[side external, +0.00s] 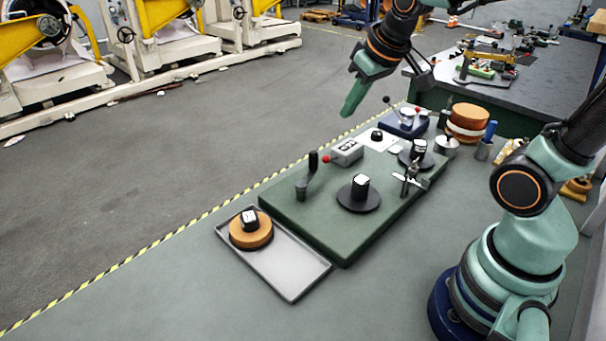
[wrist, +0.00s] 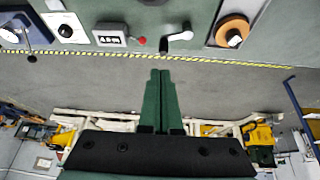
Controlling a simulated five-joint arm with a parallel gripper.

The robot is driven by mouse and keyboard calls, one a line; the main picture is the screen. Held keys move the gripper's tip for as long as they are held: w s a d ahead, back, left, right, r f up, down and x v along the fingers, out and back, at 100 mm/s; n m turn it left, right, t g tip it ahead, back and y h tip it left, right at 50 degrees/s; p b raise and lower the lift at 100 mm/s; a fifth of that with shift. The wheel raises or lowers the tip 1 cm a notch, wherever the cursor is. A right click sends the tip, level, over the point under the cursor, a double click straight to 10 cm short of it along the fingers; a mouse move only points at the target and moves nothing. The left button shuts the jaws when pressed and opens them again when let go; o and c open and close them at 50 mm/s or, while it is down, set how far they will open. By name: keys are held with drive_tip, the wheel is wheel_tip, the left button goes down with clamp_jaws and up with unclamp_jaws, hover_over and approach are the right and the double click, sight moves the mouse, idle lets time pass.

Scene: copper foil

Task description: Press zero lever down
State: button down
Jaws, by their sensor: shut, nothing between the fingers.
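My gripper (side external: 347,112) hangs in the air above and behind the green board (side external: 300,215), apart from everything. Its green fingers are together and empty; they also show in the wrist view (wrist: 160,72), over the floor. A small grey box (side external: 348,151) on the board has a short lever with a red knob (side external: 326,159). In the wrist view the box (wrist: 110,38) has a dark-lettered face and the red knob (wrist: 141,41) at its right. A blue device (side external: 403,126) behind has a thin lever with a dark knob (side external: 387,99). No label shows which is the zero lever.
A crank with an upright black grip (side external: 313,160) stands left of the grey box. Two dark round bases (side external: 358,196) carry dark blocks. A grey tray (side external: 290,268) holds a copper-coloured roll (side external: 251,232). A copper roll (side external: 468,118) stands back right. The left tabletop is clear.

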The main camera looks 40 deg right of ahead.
drive_tip(key=w+d+f+m+h, duration=0.1)
drive_tip(key=w+d+f, duration=0.5)
drive_tip(key=w+d, duration=0.3)
drive_tip(key=shift+w+d+f+g, duration=0.25)
drive_tip(key=shift+d+f+g, duration=0.1)
drive_tip(key=shift+d, duration=0.45)
drive_tip(key=shift+a+f, duration=0.55)
drive_tip(key=shift+f, duration=0.85)
drive_tip(key=shift+a+f, duration=0.55)
drive_tip(key=shift+f, duration=0.8)
drive_tip(key=shift+a+f, duration=0.55)
drive_tip(key=shift+f, duration=0.85)
drive_tip(key=shift+a+f, duration=0.1)
drive_tip(key=shift+f, duration=0.25)
drive_tip(key=shift+a+f+y, duration=0.15)
drive_tip(key=shift+a+f, duration=0.05)
drive_tip(key=shift+f, duration=0.4)
drive_tip(key=shift+a+f+y, duration=0.15)
drive_tip(key=shift+a+f, duration=0.05)
drive_tip(key=shift+f, duration=0.35)
drive_tip(key=shift+d+r, duration=0.3)
drive_tip(key=shift+r, duration=0.45)
drive_tip(key=shift+d+r, duration=0.3)
drive_tip(key=shift+r, duration=0.45)
